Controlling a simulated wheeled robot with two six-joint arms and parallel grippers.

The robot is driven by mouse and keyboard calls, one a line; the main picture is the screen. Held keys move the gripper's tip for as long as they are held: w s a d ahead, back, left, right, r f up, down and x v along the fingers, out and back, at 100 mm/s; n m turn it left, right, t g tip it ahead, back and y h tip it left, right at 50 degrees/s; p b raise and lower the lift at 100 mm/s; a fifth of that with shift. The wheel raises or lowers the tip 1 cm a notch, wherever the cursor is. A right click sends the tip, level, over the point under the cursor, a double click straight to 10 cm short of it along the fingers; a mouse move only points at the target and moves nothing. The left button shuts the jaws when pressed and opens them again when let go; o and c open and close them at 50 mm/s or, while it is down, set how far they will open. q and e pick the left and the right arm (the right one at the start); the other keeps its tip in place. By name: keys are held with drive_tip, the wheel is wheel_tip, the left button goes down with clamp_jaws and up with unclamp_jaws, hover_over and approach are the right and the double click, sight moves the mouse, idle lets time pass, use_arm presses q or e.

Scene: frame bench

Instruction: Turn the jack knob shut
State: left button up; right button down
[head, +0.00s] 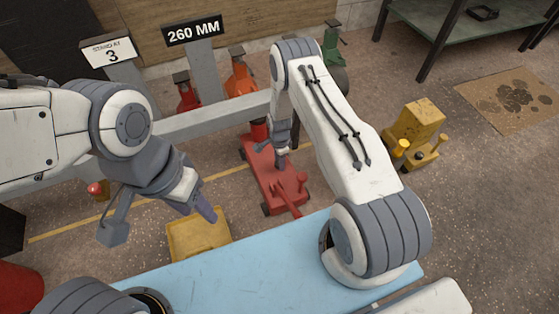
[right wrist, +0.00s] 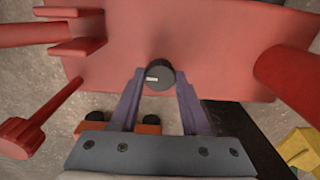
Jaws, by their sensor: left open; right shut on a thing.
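The red jack (head: 268,172) stands on the floor in the middle of the head view. Its dark round knob (right wrist: 159,77), with a short white mark on its face, shows in the right wrist view on the red body. My right gripper (head: 280,163) reaches down over the jack. In the right wrist view its two purple fingers (right wrist: 155,84) are shut on the knob, one on each side. The knob is hidden in the head view. My left gripper (head: 207,213) is open and empty, above the yellow tray and left of the jack.
The yellow tray (head: 199,240) lies near the blue surface (head: 240,280). A red lever (right wrist: 45,115) and red post (right wrist: 290,75) flank the knob.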

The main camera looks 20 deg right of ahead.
drive_tip(key=shift+c, duration=1.9)
unclamp_jaws()
drive_tip(key=shift+r, duration=0.15)
wheel_tip(320, 180, up, 10)
drive_tip(key=p, duration=0.5)
drive_tip(key=shift+r, duration=0.15)
